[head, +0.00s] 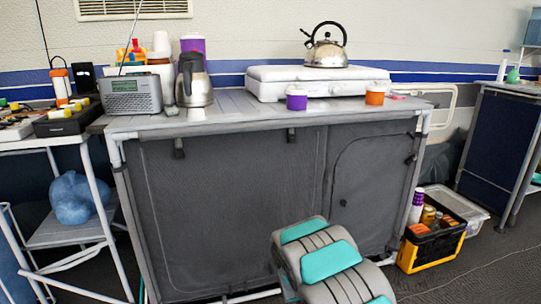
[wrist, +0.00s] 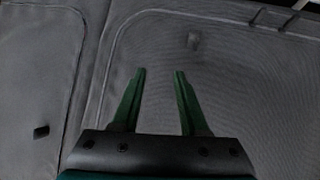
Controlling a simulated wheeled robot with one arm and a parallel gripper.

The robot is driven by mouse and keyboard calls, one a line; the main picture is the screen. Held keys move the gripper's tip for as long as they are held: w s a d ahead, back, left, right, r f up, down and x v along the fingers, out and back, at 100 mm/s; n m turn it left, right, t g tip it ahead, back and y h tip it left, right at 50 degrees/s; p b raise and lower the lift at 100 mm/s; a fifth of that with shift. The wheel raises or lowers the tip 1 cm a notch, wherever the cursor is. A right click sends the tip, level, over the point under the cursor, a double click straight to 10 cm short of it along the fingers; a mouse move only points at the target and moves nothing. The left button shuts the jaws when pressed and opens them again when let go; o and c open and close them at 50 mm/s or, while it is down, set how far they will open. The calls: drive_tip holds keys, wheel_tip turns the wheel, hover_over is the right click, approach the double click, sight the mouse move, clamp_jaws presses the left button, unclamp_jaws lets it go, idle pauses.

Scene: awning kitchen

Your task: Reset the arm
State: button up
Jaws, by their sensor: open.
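My gripper (wrist: 160,73) shows in the wrist view with its two green fingers apart and nothing between them. It faces the grey fabric front of the camp kitchen cabinet (wrist: 235,85). In the head view my arm shows at the bottom centre, grey with teal panels, in front of the cabinet (head: 225,200). The gripper itself cannot be made out in the head view.
On the cabinet top stand a radio (head: 131,96), a steel flask (head: 194,82), a white stove (head: 270,86) with a kettle (head: 326,50), and purple (head: 296,99) and orange (head: 375,95) containers. A black-and-yellow crate (head: 431,247) stands on the floor at right.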

drive_tip(key=s+d+r+m+g+h+p, duration=0.1)
drive_tip(key=s+d+r+g, duration=0.25)
drive_tip(key=s+r, duration=0.45)
drive_tip(key=s+d+r+m+g+h+p, duration=0.1)
drive_tip(key=s+d+r+g, duration=0.1)
drive_tip(key=s+d+r, duration=0.5)
drive_tip(key=s+r+g+p, duration=0.1)
drive_tip(key=s+r, duration=0.4)
drive_tip(key=s, duration=0.9)
drive_tip(key=s+a+r+g+y+p, duration=0.1)
drive_tip(key=s+r+g, duration=0.3)
drive_tip(key=s, duration=0.9)
drive_tip(key=s+a+r+g+p, duration=0.1)
drive_tip(key=s+r, duration=0.5)
drive_tip(key=s, duration=0.8)
drive_tip(key=shift+s+r+g+y, duration=0.3)
drive_tip(key=shift+s+r+g, duration=0.05)
drive_tip(key=shift+g, duration=0.5)
drive_tip(key=shift+a, duration=0.1)
